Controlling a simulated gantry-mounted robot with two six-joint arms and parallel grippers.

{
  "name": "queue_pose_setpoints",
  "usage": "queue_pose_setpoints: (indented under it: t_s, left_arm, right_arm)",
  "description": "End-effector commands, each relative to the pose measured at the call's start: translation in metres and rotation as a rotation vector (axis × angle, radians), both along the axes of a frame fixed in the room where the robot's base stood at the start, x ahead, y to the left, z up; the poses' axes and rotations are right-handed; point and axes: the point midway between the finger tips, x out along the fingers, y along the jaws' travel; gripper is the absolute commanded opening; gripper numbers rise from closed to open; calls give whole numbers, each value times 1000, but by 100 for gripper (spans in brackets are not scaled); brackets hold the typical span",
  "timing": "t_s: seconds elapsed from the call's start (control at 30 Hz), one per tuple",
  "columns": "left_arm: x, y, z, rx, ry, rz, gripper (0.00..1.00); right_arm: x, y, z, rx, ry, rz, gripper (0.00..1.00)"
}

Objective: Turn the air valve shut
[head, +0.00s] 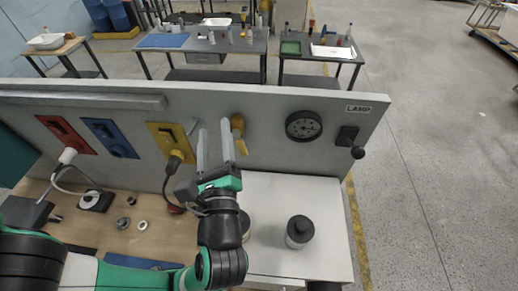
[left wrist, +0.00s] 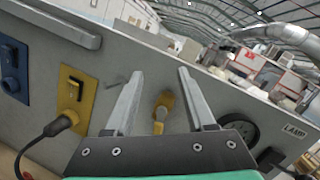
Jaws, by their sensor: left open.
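The air valve's yellow handle (head: 238,134) is on the grey upright panel, left of the round gauge. Its longer part hangs roughly downward. My left gripper (head: 215,126) is open, its two grey fingers reaching toward the panel just left of the handle in the head view. In the left wrist view the yellow handle (left wrist: 161,108) shows between the open fingers (left wrist: 162,74), beyond them. I see no contact, and the exact gap to the handle is hard to tell. My right gripper is not in view.
A round black gauge (head: 303,125) and a dark lamp switch (head: 346,137) are right of the valve. A yellow socket plate (head: 160,132) with a plugged cable is at left. A dark-lidded jar (head: 300,231) stands on the white top below. Red and blue plates are further left.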

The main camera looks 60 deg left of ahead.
Motion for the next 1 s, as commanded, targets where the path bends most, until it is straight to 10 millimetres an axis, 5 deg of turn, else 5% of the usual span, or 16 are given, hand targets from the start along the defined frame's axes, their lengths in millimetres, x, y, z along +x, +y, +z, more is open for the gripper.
queue_pose_setpoints:
  t_s: [0.03, 0.07, 0.2, 0.57, 1.0]
  left_arm:
    - [5, -10, -63, -54, 106, -75, 55]
    - [7, -17, -86, -65, 160, -117, 55]
    - [1, -33, -133, -19, 292, -199, 55]
    - [7, -29, -133, -9, 305, -212, 55]
    - [54, 43, -132, -10, 303, -210, 55]
  right_arm:
    - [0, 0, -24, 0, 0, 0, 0]
    - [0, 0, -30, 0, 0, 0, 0]
    - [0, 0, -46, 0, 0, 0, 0]
    - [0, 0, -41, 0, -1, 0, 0]
    - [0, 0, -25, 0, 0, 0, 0]
